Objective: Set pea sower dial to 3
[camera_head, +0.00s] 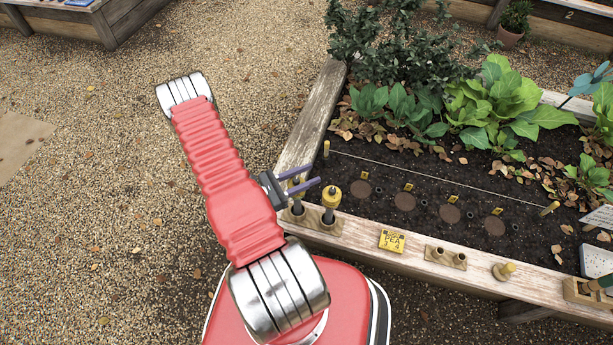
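Two yellow-topped sowers stand upright in a wooden holder (313,220) on the near left corner of the raised bed's frame. The right sower (331,196) shows a yellow head and dark shaft; its dial marks are too small to read. The left sower (297,208) is partly hidden behind my gripper. I cannot tell which is the pea sower. A yellow card (391,241) on the frame reads "PEA" with small figures below. My gripper (314,175) has two purple fingers, apart, pointing right, just above and left of the right sower's head. Nothing clearly shows held between them.
The wooden bed frame (440,276) carries a two-hole block (446,256) and a wooden peg (503,271). A string (440,180) crosses the soil above several round dark patches with yellow tags. Leafy plants (505,100) fill the back. Gravel (100,200) is open at left.

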